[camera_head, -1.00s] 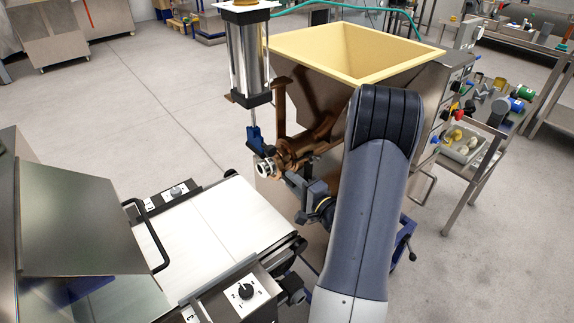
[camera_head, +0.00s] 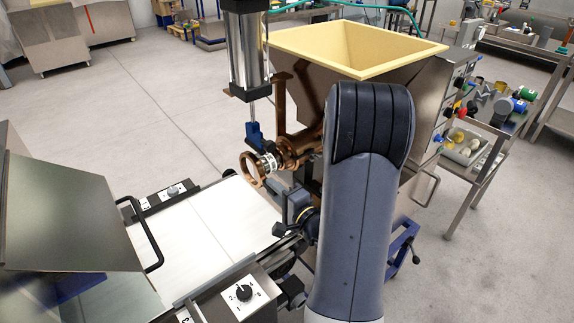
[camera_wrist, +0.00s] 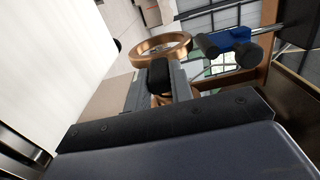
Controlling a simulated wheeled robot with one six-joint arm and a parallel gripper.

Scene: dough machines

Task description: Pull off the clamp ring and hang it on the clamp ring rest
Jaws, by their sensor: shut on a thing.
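The bronze clamp ring (camera_head: 247,168) is in front of the machine's outlet (camera_head: 270,163), at its left end in the head view. It looks pulled forward of the outlet, but I cannot tell whether the two are fully apart. In the wrist view the clamp ring (camera_wrist: 143,53) stands just beyond the fingers, its opening partly visible. My gripper (camera_wrist: 158,76) is shut on the ring's near side; it also shows in the head view (camera_head: 281,190), below and right of the ring. I cannot make out the clamp ring rest.
A blue fitting (camera_head: 254,134) on a vertical rod under a cylinder (camera_head: 245,55) is close above the ring. A white conveyor belt (camera_head: 205,232) lies below left. The cream hopper (camera_head: 350,50) stands behind my arm. Open floor lies at the left.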

